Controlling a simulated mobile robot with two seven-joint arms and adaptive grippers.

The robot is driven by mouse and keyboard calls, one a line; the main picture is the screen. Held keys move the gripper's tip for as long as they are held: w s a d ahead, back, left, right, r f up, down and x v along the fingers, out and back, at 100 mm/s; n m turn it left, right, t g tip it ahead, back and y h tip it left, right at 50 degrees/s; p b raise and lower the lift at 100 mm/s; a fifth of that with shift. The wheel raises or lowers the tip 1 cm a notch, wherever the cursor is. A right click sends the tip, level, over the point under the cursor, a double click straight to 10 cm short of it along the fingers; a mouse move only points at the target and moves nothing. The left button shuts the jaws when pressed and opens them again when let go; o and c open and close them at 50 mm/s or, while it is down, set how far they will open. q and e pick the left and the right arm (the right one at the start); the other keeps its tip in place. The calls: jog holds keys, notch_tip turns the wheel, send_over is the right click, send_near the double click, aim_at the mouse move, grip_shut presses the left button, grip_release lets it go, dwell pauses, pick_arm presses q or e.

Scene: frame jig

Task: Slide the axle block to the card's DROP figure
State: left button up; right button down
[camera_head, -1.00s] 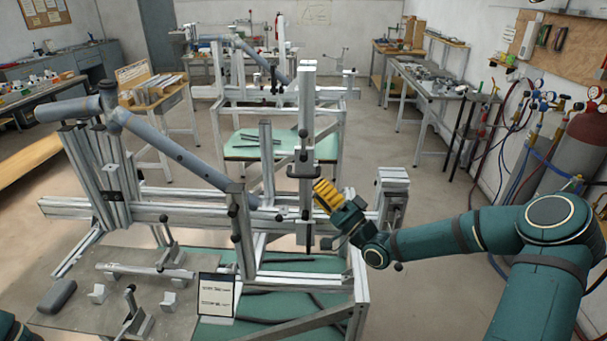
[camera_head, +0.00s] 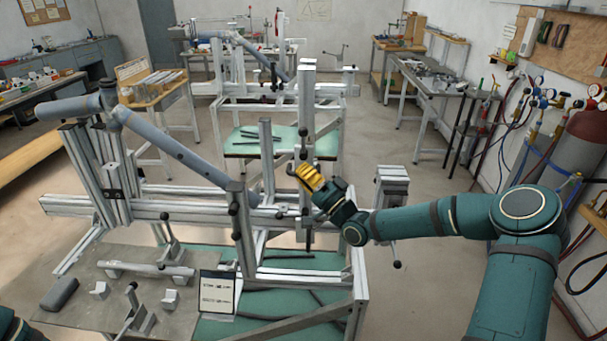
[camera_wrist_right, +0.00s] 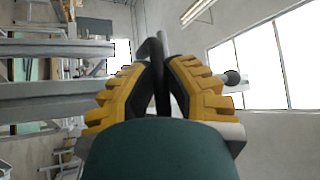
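The upright aluminium post (camera_head: 307,100) stands at the front jig's middle right. A dark block with a small knob (camera_head: 303,154) sits partway up it; I take this as the axle block. My right gripper (camera_head: 306,178), with yellow fingers, is at this block and partly hides it. In the right wrist view, a dark rod with a bent end (camera_wrist_right: 155,47) stands between the fingertips (camera_wrist_right: 158,68); whether they grip it is unclear. The card (camera_head: 217,294) stands at the jig's front; its print is too small to read. My left gripper is not in view.
A grey tube (camera_head: 175,150) slopes down across the jig towards the post. A long horizontal rail (camera_head: 175,207) runs below it. A grey plate with clamps (camera_head: 130,270) lies at front left. A clamp-like stand (camera_head: 392,185) is right of my gripper. Open floor lies beyond.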

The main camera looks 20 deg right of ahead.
jog(key=shift+r, duration=1.2)
jog(key=c, duration=1)
grip_release()
jog(key=shift+f, duration=0.1)
jog(key=shift+f, duration=0.1)
jog(key=shift+s+d+f, duration=0.15)
jog(key=shift+s, duration=0.1)
jog(key=v, duration=1.1)
jog(key=shift+s, duration=0.2)
